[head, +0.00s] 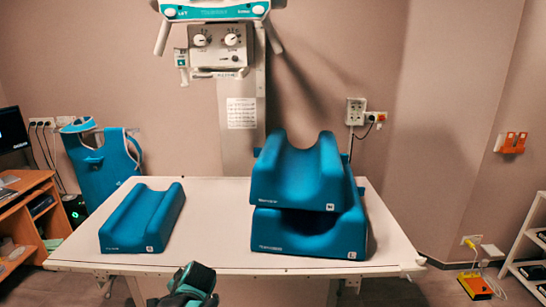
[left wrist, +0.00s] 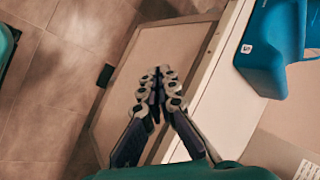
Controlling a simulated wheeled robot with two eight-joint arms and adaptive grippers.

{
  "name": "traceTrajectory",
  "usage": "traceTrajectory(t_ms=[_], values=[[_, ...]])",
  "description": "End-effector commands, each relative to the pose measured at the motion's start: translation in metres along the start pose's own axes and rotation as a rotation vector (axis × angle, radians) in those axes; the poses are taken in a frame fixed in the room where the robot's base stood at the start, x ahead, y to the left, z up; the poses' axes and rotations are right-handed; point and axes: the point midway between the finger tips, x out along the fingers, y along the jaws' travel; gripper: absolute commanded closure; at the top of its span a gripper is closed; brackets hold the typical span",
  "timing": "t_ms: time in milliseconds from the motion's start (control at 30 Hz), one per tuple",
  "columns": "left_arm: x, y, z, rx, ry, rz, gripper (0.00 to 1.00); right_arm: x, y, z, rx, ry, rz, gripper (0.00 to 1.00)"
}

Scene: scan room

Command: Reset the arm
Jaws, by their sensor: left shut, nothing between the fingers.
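My left gripper (left wrist: 160,82) shows in the left wrist view with its two fingers together and nothing between them. It is off the front edge of the white table, with the floor and a table frame in the background. A dark and teal part of my arm shows at the bottom of the head view, in front of the table edge; its fingertips cannot be made out there. My right gripper is in neither view.
The white table (head: 215,218) carries a low blue cushion (head: 143,219), also in the left wrist view (left wrist: 272,50), and two stacked blue cushions, an upper (head: 297,172) and a lower (head: 311,232). A scanner column stands behind; a wooden desk (head: 35,190) is left.

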Motion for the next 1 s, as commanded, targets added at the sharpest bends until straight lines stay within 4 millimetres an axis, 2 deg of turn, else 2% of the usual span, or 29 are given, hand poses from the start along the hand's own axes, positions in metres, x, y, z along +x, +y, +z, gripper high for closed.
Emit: traceTrajectory(t_ms=[33,200,433,600,700,1000], values=[[-0.017,0.008,0.01,-0.061,0.035,0.022,1.0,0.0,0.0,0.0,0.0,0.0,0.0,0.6],[-0.065,0.043,0.035,-0.295,0.154,0.116,1.0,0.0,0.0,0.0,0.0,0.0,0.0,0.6],[-0.113,0.1,0.065,-0.615,0.287,0.262,1.0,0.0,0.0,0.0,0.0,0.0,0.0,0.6],[-0.13,0.131,0.076,-0.786,0.345,0.348,1.0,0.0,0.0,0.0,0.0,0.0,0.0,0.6],[-0.134,0.141,0.079,-0.84,0.361,0.377,1.0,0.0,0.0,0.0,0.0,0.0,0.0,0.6],[-0.136,0.145,0.08,-0.865,0.369,0.39,1.0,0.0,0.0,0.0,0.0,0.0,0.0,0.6]])
